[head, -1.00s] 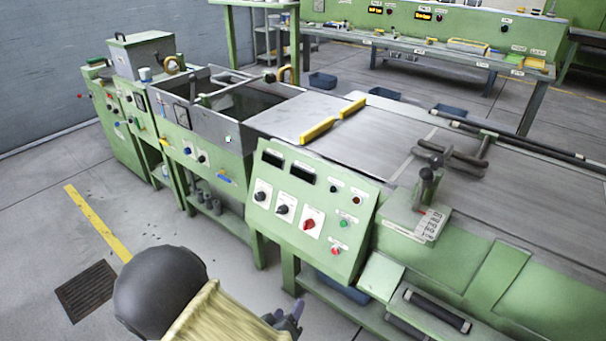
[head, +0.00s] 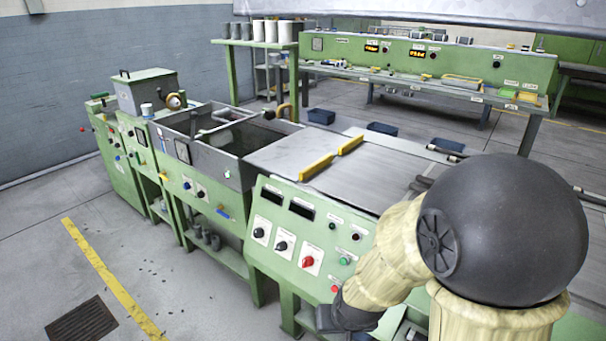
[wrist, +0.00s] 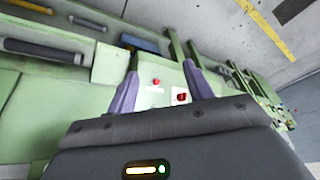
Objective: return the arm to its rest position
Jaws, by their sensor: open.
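My arm fills the lower right of the head view, with a large dark joint and cream-coloured links in front of the green machine (head: 275,222). The fingers of my gripper are hidden in the head view. In the wrist view my gripper (wrist: 160,75) is open and empty, its two purple-grey fingers spread apart. Between them the green control panel shows a red knob (wrist: 181,97) and a small red button. I cannot tell how far the fingertips are from the panel.
The machine's long bench with a grey plate (head: 290,152) and a tank (head: 222,140) runs along the left and middle. A second green bench (head: 440,88) stands behind. Open floor with a yellow stripe (head: 105,270) and a drain grate (head: 82,320) lies at the lower left.

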